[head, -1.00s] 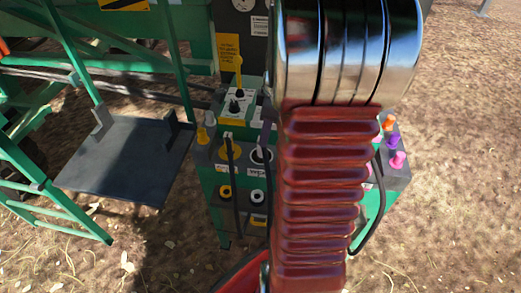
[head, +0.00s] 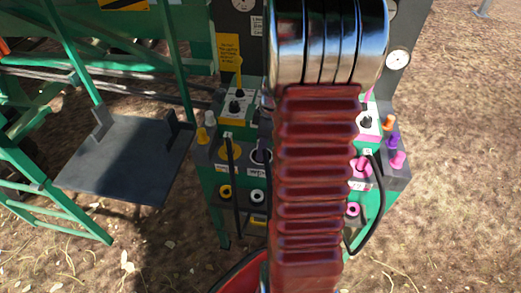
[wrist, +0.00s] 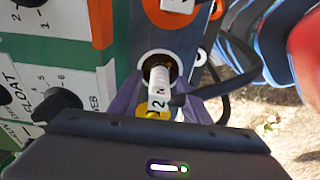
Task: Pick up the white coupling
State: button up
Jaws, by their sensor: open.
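My gripper (wrist: 165,105) is open. Its purplish fingers show on either side of the coupling, and I cannot tell whether they touch it. The dark gripper body covers the bottom of the wrist view. In the head view, my red ribbed arm hides most of the gripper. A pale cap (head: 210,118) stands on the console's left side there.
The console has orange (head: 389,122), purple (head: 393,140) and pink (head: 398,159) couplings at right, and a yellow one (head: 203,135) at left. Black hoses (head: 365,225) hang at its front. A dark platform (head: 125,160) lies left. Bare ground surrounds it.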

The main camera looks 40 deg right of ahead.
jog(key=shift+f, duration=0.65)
jog(key=shift+w, duration=0.1)
grip_shut()
